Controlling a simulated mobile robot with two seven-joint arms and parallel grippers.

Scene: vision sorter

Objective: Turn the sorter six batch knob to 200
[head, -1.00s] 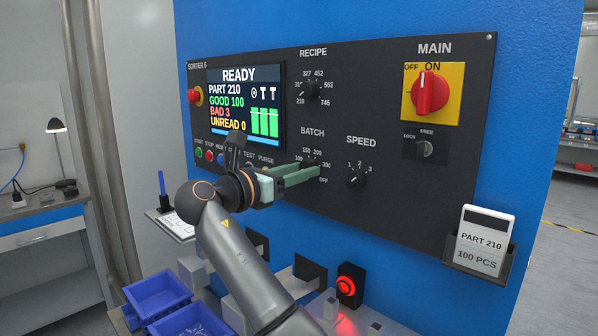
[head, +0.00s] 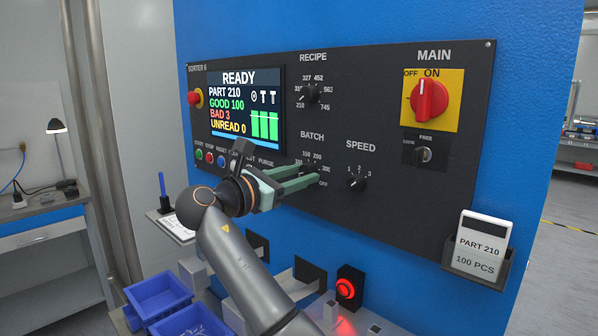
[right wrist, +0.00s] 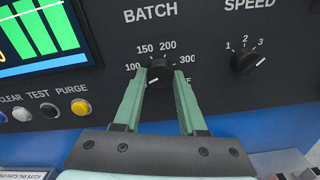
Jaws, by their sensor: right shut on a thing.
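The batch knob (right wrist: 160,72) is a small black knob on the dark panel, under the BATCH label, with marks 100, 150, 200, 300 and OFF around it. My right gripper (head: 308,173) reaches it from the left in the head view. In the right wrist view its two green fingers (right wrist: 159,78) stand on either side of the knob, shut on it. The 200 mark lies above and slightly right of the knob there. The fingers cover part of the dial, and I cannot tell where the knob's pointer stands. My left gripper is not in view.
The speed knob (head: 356,183) sits close to the right, the recipe knob (head: 311,95) above. The red main switch (head: 429,101) is at the upper right. The screen (head: 245,102) reads READY. Push buttons, including a yellow one (right wrist: 81,107), lie left of the fingers. Blue bins (head: 158,293) stand below.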

